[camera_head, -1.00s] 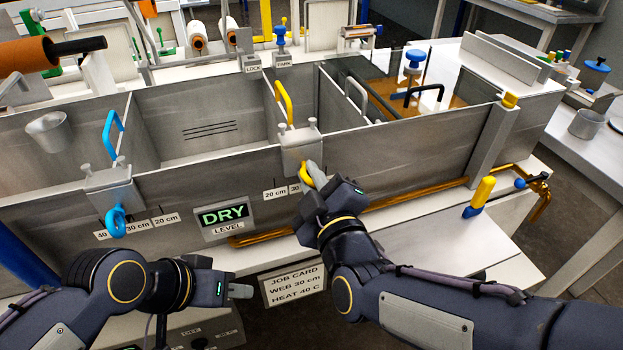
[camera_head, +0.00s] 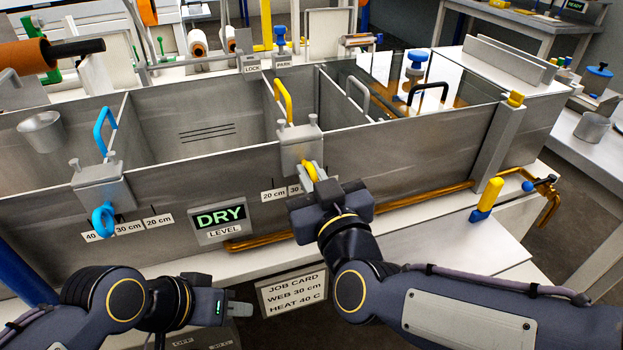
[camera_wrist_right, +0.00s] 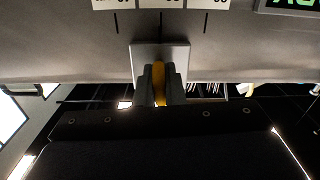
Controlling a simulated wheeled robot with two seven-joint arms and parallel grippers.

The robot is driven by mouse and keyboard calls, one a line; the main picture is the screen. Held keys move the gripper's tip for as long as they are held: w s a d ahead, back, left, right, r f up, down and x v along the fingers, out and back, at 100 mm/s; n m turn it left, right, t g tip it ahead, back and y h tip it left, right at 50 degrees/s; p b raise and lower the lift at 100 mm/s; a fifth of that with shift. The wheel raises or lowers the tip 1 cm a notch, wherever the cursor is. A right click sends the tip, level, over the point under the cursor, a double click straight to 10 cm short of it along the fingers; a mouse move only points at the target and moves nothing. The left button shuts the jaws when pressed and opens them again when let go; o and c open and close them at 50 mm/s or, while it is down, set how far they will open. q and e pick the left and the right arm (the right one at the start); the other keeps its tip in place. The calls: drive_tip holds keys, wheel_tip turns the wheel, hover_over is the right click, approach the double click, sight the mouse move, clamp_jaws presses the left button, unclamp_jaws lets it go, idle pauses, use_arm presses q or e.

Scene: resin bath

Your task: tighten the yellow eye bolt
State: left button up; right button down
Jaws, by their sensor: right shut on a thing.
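The yellow eye bolt (camera_head: 309,170) sticks out of the front of a grey clamp block (camera_head: 300,150) on the bath's front wall. In the right wrist view the eye (camera_wrist_right: 159,80) is a narrow yellow strip, nearly edge-on and upright between the fingers. My right gripper (camera_head: 316,178) is shut on it, with a finger on each side; it also shows in the right wrist view (camera_wrist_right: 160,92). The fingers hide part of the eye. My left gripper (camera_head: 240,308) is away at the lower left, its fingers seen from the side, with nothing visible in them.
A blue eye bolt (camera_head: 103,219) is on another clamp (camera_head: 102,186) at the left. A "DRY" level display (camera_head: 219,217) lies between the clamps. A copper pipe (camera_head: 420,199) runs low along the front wall. A yellow-and-blue handle (camera_head: 487,198) stands at the right.

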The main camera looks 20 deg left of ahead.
drive_tip(key=shift+m, duration=0.3)
drive_tip(key=c, duration=1.5)
unclamp_jaws()
drive_tip(key=shift+c, duration=0.2)
drive_tip(key=p+v, duration=0.1)
drive_tip(key=v, duration=0.6)
drive_tip(key=shift+s+d, duration=0.25)
drive_tip(key=shift+s, duration=0.1)
